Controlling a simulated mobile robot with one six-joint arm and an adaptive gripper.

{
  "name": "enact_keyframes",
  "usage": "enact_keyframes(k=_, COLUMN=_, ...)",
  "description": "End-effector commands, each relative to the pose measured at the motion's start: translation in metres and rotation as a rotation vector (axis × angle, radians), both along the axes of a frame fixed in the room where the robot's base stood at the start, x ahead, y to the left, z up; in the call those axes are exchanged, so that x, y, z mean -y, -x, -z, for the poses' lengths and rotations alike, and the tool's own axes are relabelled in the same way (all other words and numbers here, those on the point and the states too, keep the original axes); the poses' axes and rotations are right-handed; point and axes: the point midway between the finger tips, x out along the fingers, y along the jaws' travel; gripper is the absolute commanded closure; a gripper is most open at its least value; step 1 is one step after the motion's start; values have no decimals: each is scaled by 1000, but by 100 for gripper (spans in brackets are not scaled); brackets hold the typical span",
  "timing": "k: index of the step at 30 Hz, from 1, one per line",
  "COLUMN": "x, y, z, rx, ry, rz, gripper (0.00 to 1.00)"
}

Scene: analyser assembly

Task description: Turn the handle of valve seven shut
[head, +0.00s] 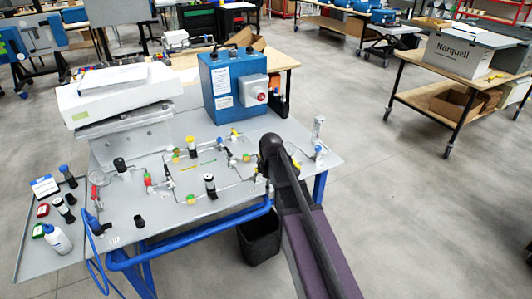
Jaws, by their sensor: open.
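A pipe panel of thin tubing with small valves lies on the grey tabletop (300,135). I see a yellow-topped valve (234,132), a red-handled valve (148,179) at the left and a black-topped fitting (210,182) at the front. Number labels are too small to read, so I cannot tell which is valve seven. My gripper (263,174) is at the right end of the tubing, mostly hidden by my dark wrist; it is open. Whether it touches a handle cannot be told. My wrist and arm cover part of the panel's right side.
A blue box (222,85) with a grey switch unit stands behind the panel. A white instrument (118,95) is at the back left. Bottles and small boxes sit on a left tray (32,262). A black bin (262,238) stands below. Open floor lies right.

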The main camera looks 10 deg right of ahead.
Motion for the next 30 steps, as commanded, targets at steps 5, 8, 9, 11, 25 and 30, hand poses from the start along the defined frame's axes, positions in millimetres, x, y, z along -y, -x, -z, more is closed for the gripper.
enact_keyframes(k=5, x=2, y=-27, z=-43, rx=-2, ry=1, rz=-161, gripper=43)
enact_keyframes(k=8, x=3, y=-40, z=-61, rx=-3, ry=2, rz=-254, gripper=43)
enact_keyframes(k=9, x=3, y=-46, z=-68, rx=-4, ry=2, rz=-292, gripper=43)
enact_keyframes(k=11, x=4, y=-54, z=-79, rx=-5, ry=3, rz=-348, gripper=43)
enact_keyframes(k=25, x=9, y=-105, z=-147, rx=-10, ry=4, rz=-735, gripper=43)
enact_keyframes(k=30, x=10, y=-110, z=-152, rx=-9, ry=4, rz=-784, gripper=43)
